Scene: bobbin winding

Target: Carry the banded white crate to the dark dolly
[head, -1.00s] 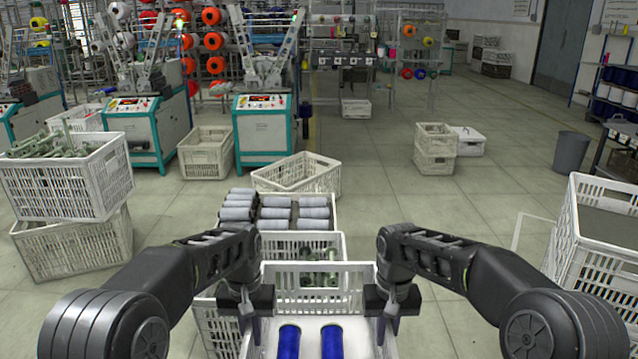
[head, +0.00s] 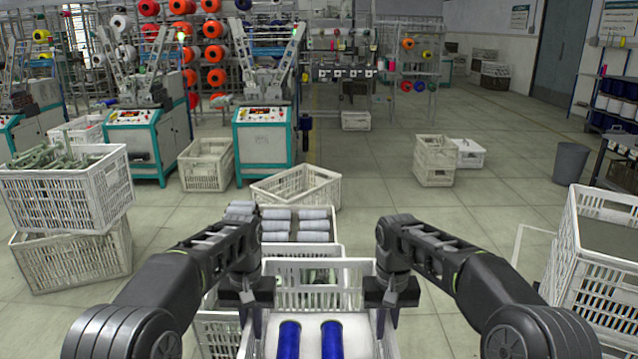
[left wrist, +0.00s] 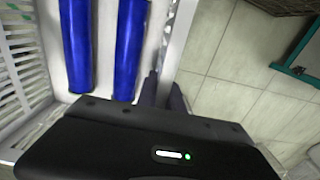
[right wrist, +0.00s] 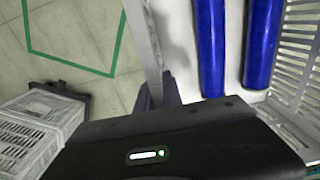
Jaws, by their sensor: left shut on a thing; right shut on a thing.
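A white crate with mesh walls (head: 345,264) is close in front of me in the head view. No band shows on the visible walls. My left gripper (head: 248,312) is shut on its left rim, which also shows in the left wrist view (left wrist: 181,40). My right gripper (head: 388,312) is shut on its right rim, also in the right wrist view (right wrist: 143,38). The crate's near side is cut off. A dark low object (right wrist: 75,93) shows in the right wrist view; I cannot tell whether it is the dolly.
A crate of grey-white bobbins (head: 312,225) and an emptier crate (head: 298,187) stand just beyond. Stacked crates stand left (head: 70,245) and right (head: 600,260). A green floor line (right wrist: 72,62) shows in the right wrist view. Open floor lies ahead right.

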